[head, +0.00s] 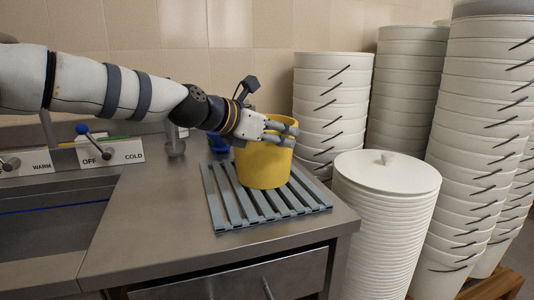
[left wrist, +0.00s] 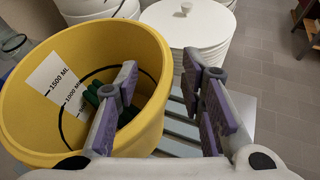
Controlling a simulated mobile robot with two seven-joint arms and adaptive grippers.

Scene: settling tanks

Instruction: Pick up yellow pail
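The yellow pail (head: 263,165) stands upright on a grey slatted rack (head: 222,207) on the steel counter. In the left wrist view the pail (left wrist: 30,110) shows its open top, a white label marked 1500 ML and 1000 ML, and something dark green inside. My left gripper (head: 294,134) is at the pail's rim. In the left wrist view its fingers (left wrist: 160,66) are apart, one over the pail's opening and one outside, with the near right wall between them. A gap shows beside the outer finger. My right gripper is in neither view.
Tall stacks of white buckets (head: 480,140) stand right of the counter. A stack of white lids (head: 385,180) with a knobbed top is close to the counter's right edge. A sink (head: 50,230) and WARM/COLD taps (head: 110,153) are at the left. The counter's front is clear.

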